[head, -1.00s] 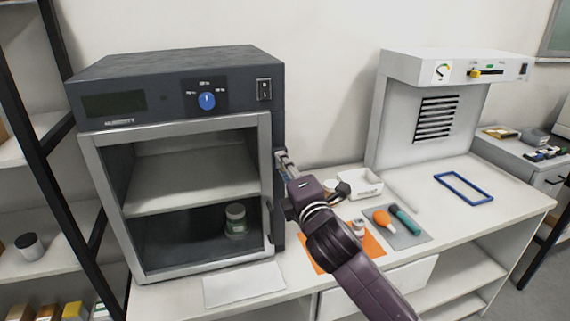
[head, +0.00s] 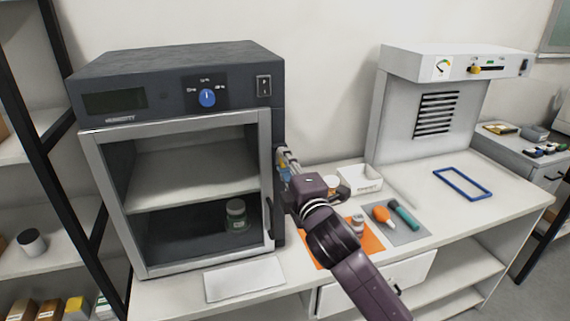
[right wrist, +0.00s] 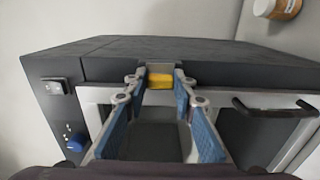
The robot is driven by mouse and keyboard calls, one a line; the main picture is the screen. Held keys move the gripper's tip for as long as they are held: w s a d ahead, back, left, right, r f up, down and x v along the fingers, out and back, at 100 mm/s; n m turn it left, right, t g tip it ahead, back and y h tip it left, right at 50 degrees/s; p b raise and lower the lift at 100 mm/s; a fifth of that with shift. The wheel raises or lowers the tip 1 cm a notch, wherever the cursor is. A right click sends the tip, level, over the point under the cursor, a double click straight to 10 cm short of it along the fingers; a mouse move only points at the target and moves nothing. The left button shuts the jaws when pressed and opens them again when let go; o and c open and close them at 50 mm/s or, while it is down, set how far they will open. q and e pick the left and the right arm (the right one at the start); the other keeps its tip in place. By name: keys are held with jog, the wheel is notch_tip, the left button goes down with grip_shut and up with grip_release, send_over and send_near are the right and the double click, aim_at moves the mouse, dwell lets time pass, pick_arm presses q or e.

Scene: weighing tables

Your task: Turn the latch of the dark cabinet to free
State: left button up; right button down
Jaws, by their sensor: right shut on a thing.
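The dark cabinet (head: 175,62) stands at the left of the bench, its pale-framed door shut. A round knob with a blue face (head: 207,97) is on its top panel. The latch (right wrist: 161,81), a small yellow piece, shows at the cabinet's edge in the right wrist view. My right gripper (right wrist: 160,86) has its blue-padded fingers on either side of the latch and is shut on it. In the head view my right gripper (head: 284,166) is at the cabinet's right side and mostly hides the latch. My left gripper is not in view.
A jar (head: 236,214) stands inside the cabinet. A black door handle (head: 268,218) is close to my right gripper. Right of my arm are a white tray (head: 360,181), an orange mat (head: 371,243), tools on a grey mat and a blue frame (head: 462,184).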

jog(key=c, duration=1.6)
grip_release()
jog(key=shift+s, duration=0.1)
jog(key=v, duration=1.1)
jog(key=shift+s, duration=0.35)
jog(key=shift+d, duration=0.2)
